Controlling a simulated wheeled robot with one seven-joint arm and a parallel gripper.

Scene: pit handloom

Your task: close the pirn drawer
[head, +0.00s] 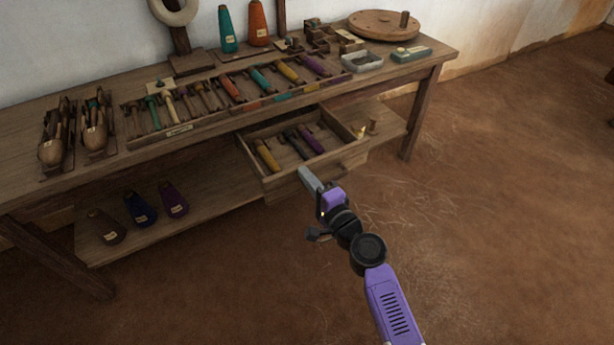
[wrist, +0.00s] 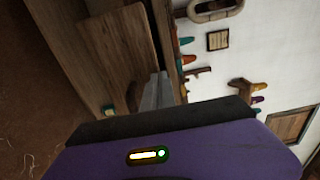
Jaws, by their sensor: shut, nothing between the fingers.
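The pirn drawer (head: 350,160) hangs pulled out below the bench top in the head view. Inside it lie a yellow pirn (head: 267,156), dark pirns and a purple pirn (head: 311,139). My gripper (head: 306,174) is shut and empty, its grey fingertips overlapping the drawer's front panel in the head view. In the wrist view the shut fingers (wrist: 157,92) point towards brown wooden boards, which fill the upper left. I cannot tell whether the fingertips touch the drawer front.
The wooden bench (head: 440,58) carries a long tray of coloured pirns (head: 231,89), shuttles on the left and a round wooden disc (head: 384,24). Several dark cones, including a purple one (head: 173,200), stand on the lower shelf. The floor (head: 500,220) to the right is open.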

